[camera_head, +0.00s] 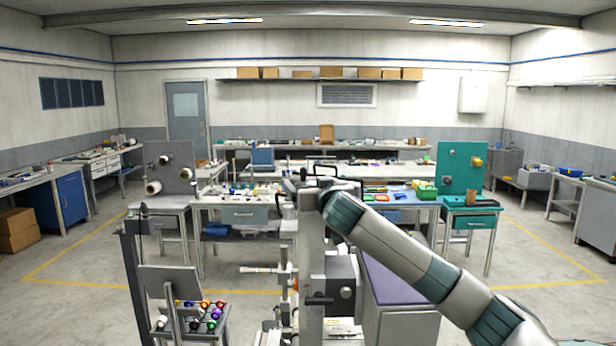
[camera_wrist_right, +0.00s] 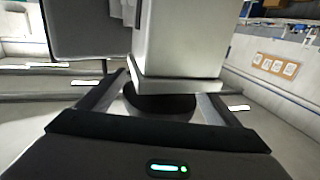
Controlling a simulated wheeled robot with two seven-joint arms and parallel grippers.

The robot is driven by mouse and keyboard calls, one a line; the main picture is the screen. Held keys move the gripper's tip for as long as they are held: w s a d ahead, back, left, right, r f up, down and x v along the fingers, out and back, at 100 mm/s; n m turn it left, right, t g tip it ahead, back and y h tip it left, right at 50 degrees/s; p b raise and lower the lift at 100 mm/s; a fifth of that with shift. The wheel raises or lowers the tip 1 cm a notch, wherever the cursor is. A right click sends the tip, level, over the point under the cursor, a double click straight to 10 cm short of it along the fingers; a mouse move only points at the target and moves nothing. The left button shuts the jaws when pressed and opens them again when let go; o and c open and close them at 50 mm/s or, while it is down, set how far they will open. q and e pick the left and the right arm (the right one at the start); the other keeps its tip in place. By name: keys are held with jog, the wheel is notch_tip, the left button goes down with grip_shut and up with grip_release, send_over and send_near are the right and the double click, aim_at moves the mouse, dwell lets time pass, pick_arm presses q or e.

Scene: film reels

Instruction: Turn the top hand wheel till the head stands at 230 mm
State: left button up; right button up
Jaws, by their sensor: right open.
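The machine with the upright grey column (camera_head: 311,225) stands in the middle of the head view, and its head (camera_head: 342,286) is a dark block with a round knob at the column's right side. My right arm comes in from the lower right, and my right gripper (camera_head: 297,190) is at the column's top. In the right wrist view my open gripper (camera_wrist_right: 165,94) has a finger on each side of a dark round part, seemingly the top hand wheel (camera_wrist_right: 160,103), below a pale block (camera_wrist_right: 180,50). I cannot tell whether the fingers touch it. No scale reading is legible. My left gripper is out of view.
A purple-topped cabinet (camera_head: 398,280) stands right of the column. A rack of coloured rolls (camera_head: 203,314) is at the lower left. Workbenches (camera_head: 240,215) with small items stand behind, with a green panel (camera_head: 460,167) at right.

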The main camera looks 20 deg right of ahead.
jog(key=shift+w, duration=0.5)
jog(key=shift+c, duration=0.3)
jog(key=c, duration=1)
